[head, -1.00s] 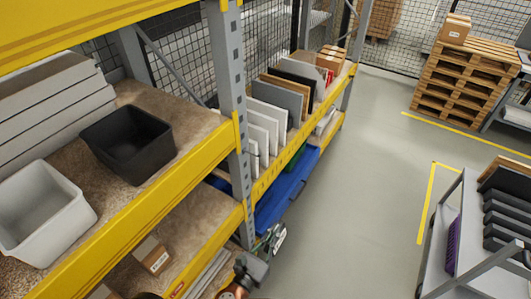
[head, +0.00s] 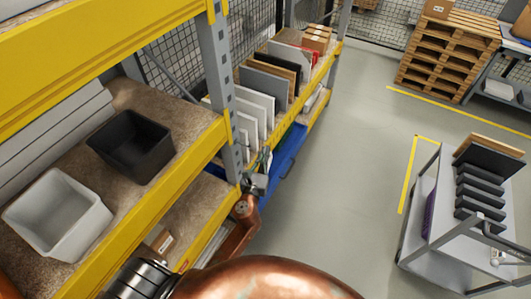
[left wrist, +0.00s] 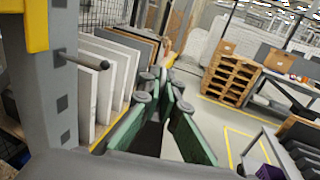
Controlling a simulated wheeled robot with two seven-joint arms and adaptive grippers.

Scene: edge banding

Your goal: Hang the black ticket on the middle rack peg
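My left gripper (head: 258,180) is beside the grey rack upright (head: 222,95), at the yellow beam's height. In the left wrist view its green-padded fingers (left wrist: 162,88) reach forward. A narrow dark strip shows between them, and I cannot tell whether it is the black ticket or a gap. One dark rack peg (left wrist: 85,60) sticks out from the upright, left of and above the fingers and apart from them. I cannot make out other pegs, so I cannot tell whether it is the middle one. My right gripper is out of view.
White and grey panels (head: 258,100) stand on the rack beyond the upright. A black bin (head: 132,145) and a white bin (head: 58,215) sit on the near shelf. A grey cart (head: 425,235) stands at right. The aisle floor (head: 345,150) between is clear.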

